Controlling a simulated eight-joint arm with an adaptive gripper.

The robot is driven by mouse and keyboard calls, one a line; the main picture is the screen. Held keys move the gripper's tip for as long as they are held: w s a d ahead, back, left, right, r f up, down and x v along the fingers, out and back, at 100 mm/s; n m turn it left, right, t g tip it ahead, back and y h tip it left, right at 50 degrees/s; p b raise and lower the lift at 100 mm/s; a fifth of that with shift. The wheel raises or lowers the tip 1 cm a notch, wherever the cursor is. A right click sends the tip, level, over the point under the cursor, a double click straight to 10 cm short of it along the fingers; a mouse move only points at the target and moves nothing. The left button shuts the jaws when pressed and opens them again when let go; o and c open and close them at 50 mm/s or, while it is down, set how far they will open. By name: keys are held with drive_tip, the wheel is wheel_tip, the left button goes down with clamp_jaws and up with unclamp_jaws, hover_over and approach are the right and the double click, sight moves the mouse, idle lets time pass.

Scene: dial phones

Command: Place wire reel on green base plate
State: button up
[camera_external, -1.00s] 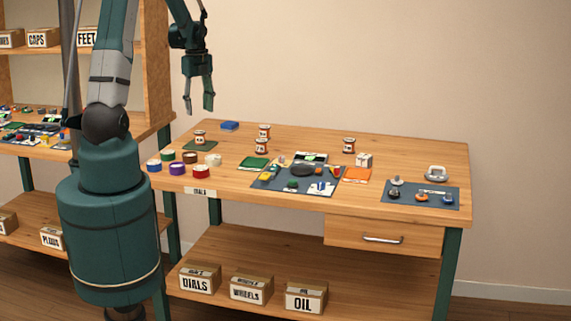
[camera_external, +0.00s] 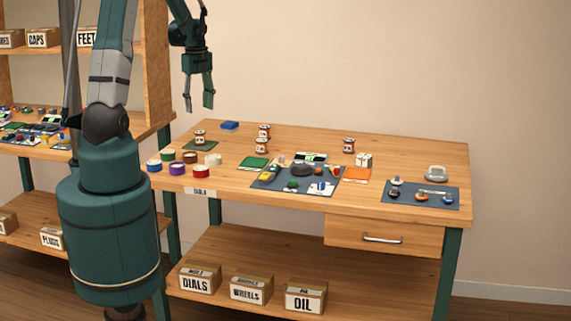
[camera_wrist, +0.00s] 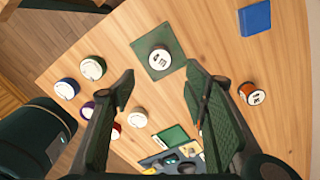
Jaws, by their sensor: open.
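One wire reel (camera_external: 199,138), with a pale top and dark lettering, stands on the dark green base plate (camera_external: 208,149) at the table's back left. In the wrist view this reel (camera_wrist: 160,59) stands upright, a little off the middle of the green plate (camera_wrist: 144,45). My gripper (camera_external: 200,106) is open and empty, high above that end of the table, apart from the reel. In the wrist view the reel shows between and beyond my spread fingers (camera_wrist: 160,85). Similar copper-coloured reels stand at the back (camera_external: 264,131), just in front of it (camera_external: 261,146), and further right (camera_external: 348,145).
A blue block (camera_external: 229,125) lies behind the plate. Several coloured tape rolls, such as a red one (camera_external: 200,172), stand at the front left. A brighter green pad (camera_external: 252,163), a cluttered grey mat (camera_external: 264,184) and an orange pad (camera_external: 356,175) lie mid-table. Another tool mat (camera_external: 445,200) is at right.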

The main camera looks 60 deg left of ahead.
drive_tip(key=w+d+r+n+t, duration=0.1)
drive_tip(key=w+d+r+n, duration=0.1)
drive_tip(key=d+r, duration=0.5)
drive_tip(key=w+d+r+n+t+y, duration=0.1)
drive_tip(key=d+r+n, duration=0.2)
drive_tip(key=d, duration=0.8)
drive_tip(key=w+d+r+n+t, duration=0.1)
drive_tip(key=w+d+r+n, duration=0.1)
drive_tip(key=d+r, duration=0.45)
drive_tip(key=s+d+r+n+t, duration=0.1)
drive_tip(key=s+d+n, duration=0.2)
drive_tip(key=d, duration=0.5)
drive_tip(key=s+d+r+n+t, duration=0.1)
drive_tip(key=s+d+n, duration=0.2)
drive_tip(key=d, duration=0.6)
drive_tip(key=s+d+r+n+t+h, duration=0.1)
drive_tip(key=s+d, duration=0.3)
drive_tip(key=d, duration=0.5)
drive_tip(key=shift+s+d+n+t, duration=0.15)
drive_tip(key=shift+s+n+t, duration=0.2)
drive_tip(key=shift+n+t, duration=0.4)
